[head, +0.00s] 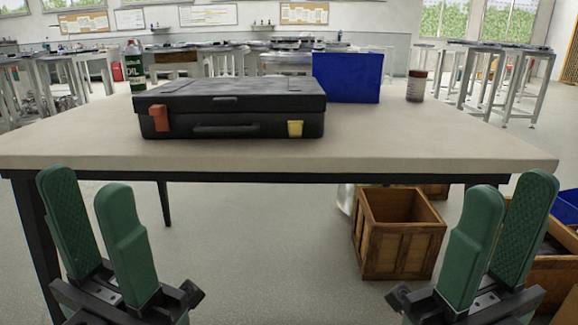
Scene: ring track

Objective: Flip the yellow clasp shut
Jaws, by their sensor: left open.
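A closed black case (230,100) lies on the table, its handle side facing me. The yellow clasp (295,129) is on the right of its front face, below the lid's edge; I cannot tell for sure whether it is latched. An orange-red clasp (159,118) is on the left of the front and reaches up to the lid. My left gripper (88,184) is open and empty, in front of the table's left side and below its top. My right gripper (509,186) is open and empty at the right front. Both are apart from the case.
The table (420,150) has free room in front of and right of the case. A blue box (347,78) stands behind the case, a small jar (416,86) to the right, and an oil bottle (135,66) behind left. A wooden crate (400,245) is on the floor below.

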